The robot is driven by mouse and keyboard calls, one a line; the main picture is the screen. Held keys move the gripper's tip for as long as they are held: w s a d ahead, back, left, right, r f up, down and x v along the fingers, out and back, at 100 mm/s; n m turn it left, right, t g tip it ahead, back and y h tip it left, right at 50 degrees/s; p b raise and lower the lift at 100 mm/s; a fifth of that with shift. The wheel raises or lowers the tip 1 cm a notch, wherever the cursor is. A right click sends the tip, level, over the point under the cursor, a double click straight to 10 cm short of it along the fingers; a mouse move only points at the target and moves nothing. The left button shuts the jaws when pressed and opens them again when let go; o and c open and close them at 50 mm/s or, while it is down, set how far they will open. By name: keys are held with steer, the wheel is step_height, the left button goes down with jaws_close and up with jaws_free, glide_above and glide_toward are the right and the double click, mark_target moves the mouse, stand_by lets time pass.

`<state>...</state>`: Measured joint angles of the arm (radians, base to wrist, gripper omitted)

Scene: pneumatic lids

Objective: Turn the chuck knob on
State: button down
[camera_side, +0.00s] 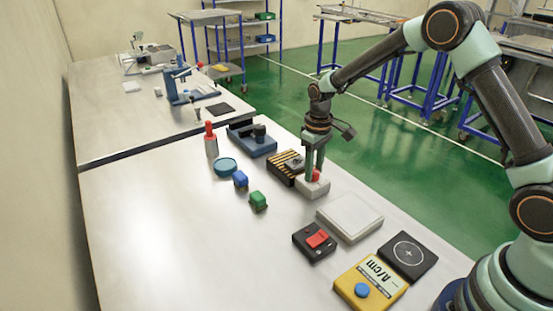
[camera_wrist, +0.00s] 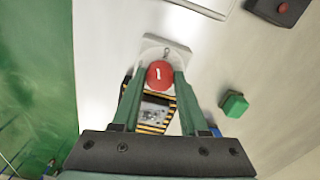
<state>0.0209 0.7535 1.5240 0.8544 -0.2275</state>
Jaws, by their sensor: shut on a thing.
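The chuck knob is a round red knob (camera_wrist: 160,74) with a short white mark, on a light grey base (camera_wrist: 158,46). In the wrist view the white mark stands nearly upright in the picture, and a small dark symbol sits on the base just beyond the knob. In the side view the red knob (camera_side: 316,176) shows beside my fingers, above its base (camera_side: 314,190). My gripper (camera_side: 315,170) points straight down and is shut on the knob, one finger on each side. The fingers hide part of the knob in the side view.
A yellow-and-black striped plate (camera_side: 283,177) with a metal part stands close behind the knob. A white box (camera_side: 349,217), a black box with a red switch (camera_side: 314,242) and a yellow meter (camera_side: 371,280) lie nearer. Green (camera_side: 258,201) and blue (camera_side: 240,180) blocks are left.

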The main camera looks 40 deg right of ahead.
steer(key=m, duration=0.4)
steer(key=shift+a+m, duration=0.2)
steer(key=shift+m, duration=0.2)
stand_by(0.4)
steer(key=shift+c, duration=2.2)
jaws_free()
steer(key=shift+d, duration=0.1)
steer(key=shift+r, duration=0.3)
step_height(320, 180, up, 12)
steer(key=shift+f, duration=0.25)
